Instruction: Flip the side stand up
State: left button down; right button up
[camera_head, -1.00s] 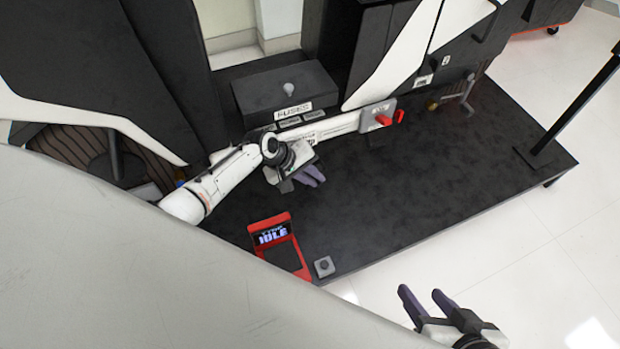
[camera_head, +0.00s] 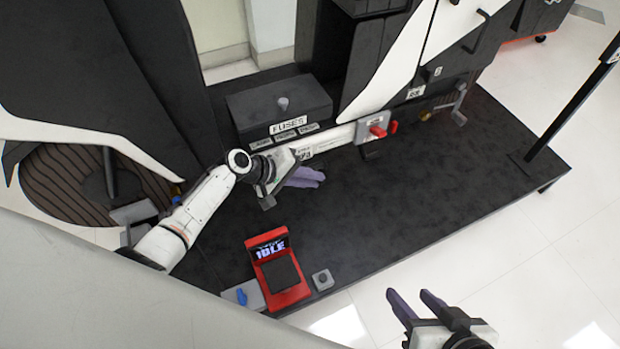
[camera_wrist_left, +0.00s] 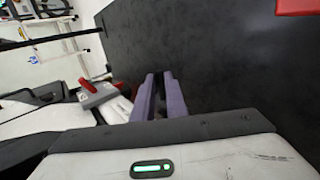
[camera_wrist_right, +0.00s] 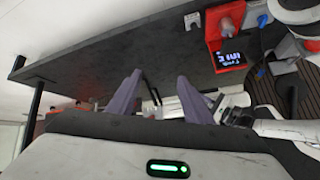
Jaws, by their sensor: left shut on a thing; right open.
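A long white beam (camera_head: 335,138) lies low along the black rig, with a grey block and red levers (camera_head: 378,131) at its right end. A grey bracket-like leg (camera_head: 459,106) hangs under the rig further right; I cannot tell for sure which part is the side stand. My left gripper (camera_head: 318,178) is beside the white beam, low over the black platform. In the left wrist view its fingers (camera_wrist_left: 160,78) are close together, and what they hold is hidden. My right gripper (camera_head: 415,293) is open and empty, off the platform's front edge; its spread fingers show in the right wrist view (camera_wrist_right: 160,76).
A red device with a screen (camera_head: 280,272) and a small grey button box (camera_head: 323,280) are at the platform's front edge. A black fuse box (camera_head: 278,105) stands behind the beam. A black post (camera_head: 570,110) rises at right. The platform's middle (camera_head: 400,200) is clear.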

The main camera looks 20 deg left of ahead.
pick_arm(q)
jog(key=shift+s+f, duration=0.15)
pick_arm(e)
jog(key=shift+s+f, duration=0.15)
jog(key=shift+s, duration=0.05)
pick_arm(q)
jog(key=c, duration=1.8)
grip_release()
jog(key=shift+o, duration=0.2)
jog(key=p+v, duration=0.4)
jog(key=v, duration=0.6)
jog(key=shift+r+p, duration=0.2)
jog(key=shift+p, duration=0.15)
pick_arm(e)
jog(key=shift+m+t+h, duration=0.4)
jog(key=shift+m+t, duration=0.3)
jog(key=shift+t, duration=0.2)
jog(key=d+r, duration=0.1)
jog(key=r, duration=0.1)
jog(key=d+r, duration=0.1)
jog(key=shift+s+d+r, duration=0.15)
jog(key=shift+s+d, duration=0.15)
jog(key=shift+d, duration=0.05)
pick_arm(q)
jog(key=shift+a, duration=0.1)
